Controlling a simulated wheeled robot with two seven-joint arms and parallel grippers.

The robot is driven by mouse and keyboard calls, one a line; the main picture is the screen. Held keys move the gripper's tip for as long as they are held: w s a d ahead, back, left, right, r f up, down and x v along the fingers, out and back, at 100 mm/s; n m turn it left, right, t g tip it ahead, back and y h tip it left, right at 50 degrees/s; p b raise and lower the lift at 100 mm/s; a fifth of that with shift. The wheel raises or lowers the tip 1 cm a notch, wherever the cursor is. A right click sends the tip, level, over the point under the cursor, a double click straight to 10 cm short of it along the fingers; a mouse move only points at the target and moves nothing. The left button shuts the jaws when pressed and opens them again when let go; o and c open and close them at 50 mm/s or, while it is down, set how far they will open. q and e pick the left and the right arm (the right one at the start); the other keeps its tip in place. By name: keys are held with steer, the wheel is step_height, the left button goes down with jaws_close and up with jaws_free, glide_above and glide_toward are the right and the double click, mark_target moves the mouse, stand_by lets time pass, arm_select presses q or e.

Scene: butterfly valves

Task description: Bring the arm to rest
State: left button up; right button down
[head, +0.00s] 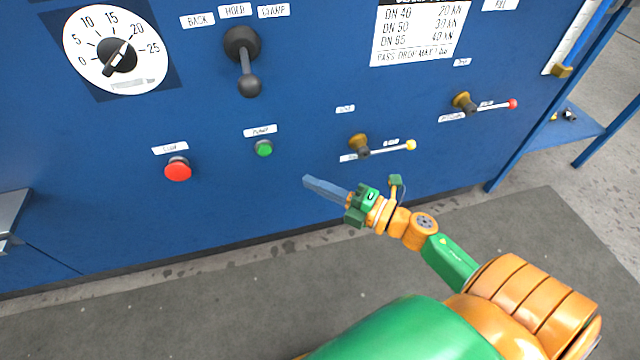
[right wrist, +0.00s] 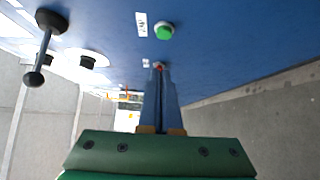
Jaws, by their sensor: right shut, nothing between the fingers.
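My right arm (head: 455,262) comes in from the lower right in the head view and reaches toward the blue panel (head: 320,80). My right gripper (head: 308,181) is shut and empty, its blue-grey fingers pointing left in front of the lower panel. In the right wrist view the shut fingers (right wrist: 161,75) lie side by side with nothing between them. They look apart from the green button (head: 264,148), which also shows in the right wrist view (right wrist: 164,30). My left gripper is not in view.
The panel carries a red button (head: 178,170), a black lever (head: 245,65), a dial (head: 117,50), a yellow-tipped valve handle (head: 385,149) and a red-tipped one (head: 488,106). A metal ledge (head: 10,218) juts out at the left edge. The grey floor mat (head: 230,305) is bare.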

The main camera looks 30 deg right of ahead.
steer(key=shift+s+d, duration=0.15)
steer(key=shift+s, duration=0.15)
